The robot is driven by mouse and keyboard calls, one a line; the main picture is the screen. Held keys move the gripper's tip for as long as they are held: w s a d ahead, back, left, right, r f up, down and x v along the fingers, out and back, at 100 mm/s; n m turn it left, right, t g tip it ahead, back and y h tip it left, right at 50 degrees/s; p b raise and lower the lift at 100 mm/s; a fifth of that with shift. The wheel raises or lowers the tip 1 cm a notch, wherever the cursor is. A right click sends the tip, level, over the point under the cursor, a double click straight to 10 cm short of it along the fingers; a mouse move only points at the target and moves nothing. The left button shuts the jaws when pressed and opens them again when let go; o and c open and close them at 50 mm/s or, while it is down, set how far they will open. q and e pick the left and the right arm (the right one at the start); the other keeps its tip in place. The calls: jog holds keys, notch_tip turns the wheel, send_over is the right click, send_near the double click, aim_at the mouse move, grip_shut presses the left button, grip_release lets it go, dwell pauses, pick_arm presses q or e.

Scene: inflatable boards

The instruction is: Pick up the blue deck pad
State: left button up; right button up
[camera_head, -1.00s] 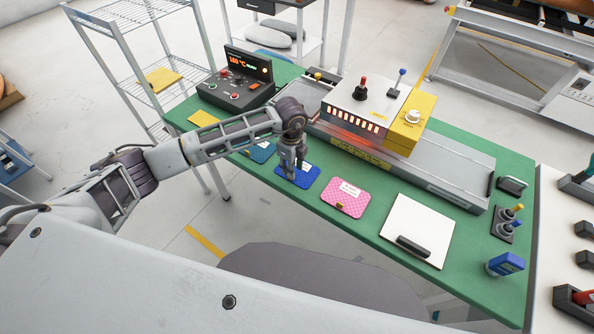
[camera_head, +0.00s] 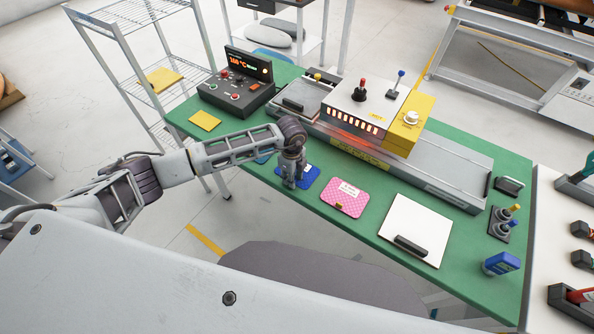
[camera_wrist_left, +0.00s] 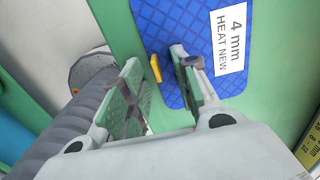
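The blue deck pad (camera_head: 311,175) lies flat on the green bench top. In the left wrist view the pad (camera_wrist_left: 188,22) has a quilted surface, a white label (camera_wrist_left: 229,40) reading "4 mm HEAT NEW" and a small yellow tab (camera_wrist_left: 156,68) at its edge. My left gripper (camera_head: 290,185) points down over the near-left part of the pad. In the left wrist view the gripper (camera_wrist_left: 155,70) is open, with the tab between its fingers and a gap on each side. Whether the fingertips touch the pad is unclear. My right gripper is not in view.
A pink pad (camera_head: 346,197) lies right of the blue one, then a white board (camera_head: 416,227) with a dark handle. A lighter blue pad (camera_head: 263,159) is mostly hidden behind my arm. A yellow pad (camera_head: 205,120) lies at left. The heater machine (camera_head: 365,108) stands behind.

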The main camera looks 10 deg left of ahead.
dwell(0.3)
pick_arm(q)
grip_shut()
jog(key=shift+r, duration=0.15)
notch_tip(320, 180, up, 8)
jog(key=shift+b, duration=0.75)
jog(key=shift+r, duration=0.9)
